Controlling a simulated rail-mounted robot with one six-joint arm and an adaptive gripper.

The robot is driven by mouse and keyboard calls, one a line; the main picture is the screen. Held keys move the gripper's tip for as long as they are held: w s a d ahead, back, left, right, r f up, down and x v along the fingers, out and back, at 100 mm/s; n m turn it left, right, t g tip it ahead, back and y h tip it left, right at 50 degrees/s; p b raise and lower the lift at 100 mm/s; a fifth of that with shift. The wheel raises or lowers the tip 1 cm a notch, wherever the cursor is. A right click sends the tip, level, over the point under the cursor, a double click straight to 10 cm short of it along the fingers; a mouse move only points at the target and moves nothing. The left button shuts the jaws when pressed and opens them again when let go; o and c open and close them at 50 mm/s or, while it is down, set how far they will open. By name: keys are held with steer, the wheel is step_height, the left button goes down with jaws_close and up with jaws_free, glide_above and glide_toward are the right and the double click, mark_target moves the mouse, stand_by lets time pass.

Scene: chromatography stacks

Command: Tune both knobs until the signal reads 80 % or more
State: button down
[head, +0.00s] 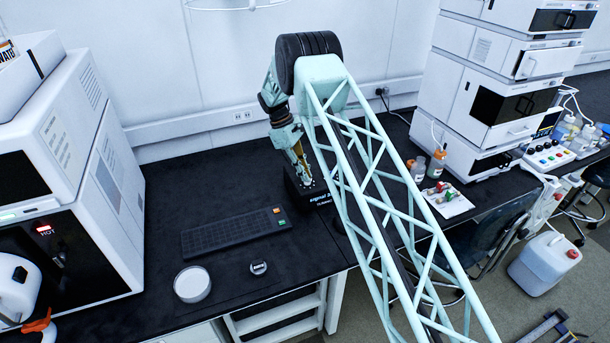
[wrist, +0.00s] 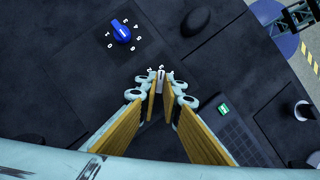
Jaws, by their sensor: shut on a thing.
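A black tuner box (head: 312,190) stands on the dark bench, with blue lettering on its front too small to read in full. In the wrist view, a blue knob (wrist: 121,32) with a white pointer mark sits on its top face, ringed by white numbers. My gripper (wrist: 160,82) points down at the same face, below and right of the blue knob in that view. Its tan-padded fingers are shut on a second knob (wrist: 161,74), of which only a pale sliver shows; a few scale marks show beside it. My gripper (head: 301,166) also shows in the head view. The signal value is not legible.
A dark keypad (head: 235,233) with orange and green keys lies left of the box. A white round dish (head: 192,284) and a small grey item (head: 258,268) lie nearer the bench edge. White instrument stacks (head: 500,75) stand right, and a white oven-like unit (head: 60,170) left.

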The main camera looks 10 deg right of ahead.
steer(key=c, duration=2.8)
jaws_free()
steer(key=shift+r, duration=0.1)
steer(key=shift+v, duration=5.9)
steer(key=shift+a, duration=0.1)
